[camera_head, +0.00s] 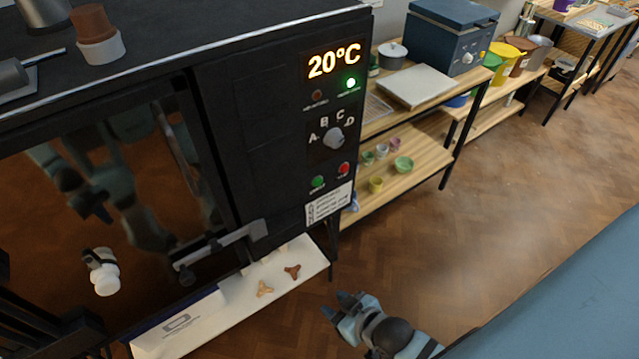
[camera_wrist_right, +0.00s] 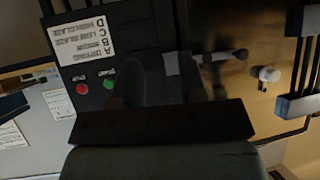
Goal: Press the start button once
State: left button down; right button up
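The black kiln's control panel (camera_head: 330,120) faces me in the head view. The green button (camera_head: 317,182), beside the red button (camera_head: 344,168), sits low on it, above a white label. My left gripper is not directly in view; only dim arm reflections show in the door glass.
The panel shows 20°C, a lit green lamp (camera_head: 351,83) and a selector knob (camera_head: 333,138) marked A to D. The door handle (camera_head: 215,250) juts out below left. A white shelf (camera_head: 225,300) with small stilts lies under the kiln. Wooden floor is free at right.

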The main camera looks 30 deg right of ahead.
grip_shut()
dwell(1.4)
